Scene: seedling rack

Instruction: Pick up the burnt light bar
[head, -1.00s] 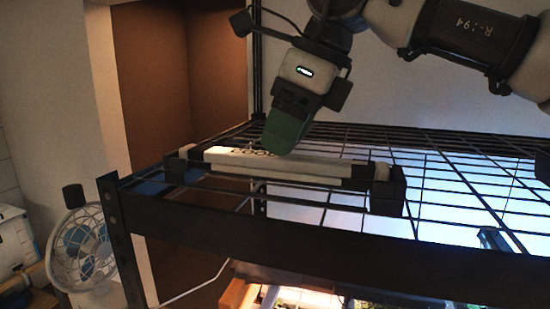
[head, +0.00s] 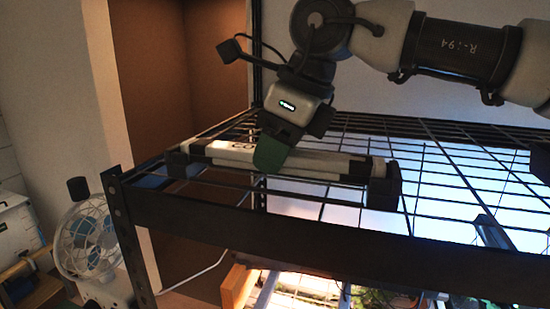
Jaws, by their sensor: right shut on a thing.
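The burnt light bar (head: 317,163) is a white tube with dark end bands. It lies across the wire top shelf of the black rack, between two dark end blocks (head: 383,187). My right gripper (head: 270,157) comes down from above, and its green finger covers part of the bar left of its middle. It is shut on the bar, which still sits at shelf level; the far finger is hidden. My left gripper is not in view.
The rack's black front rail (head: 270,228) runs below the bar. A white fan (head: 88,243) stands at the lower left. A wooden frame (head: 238,287) and plants show on a lower level.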

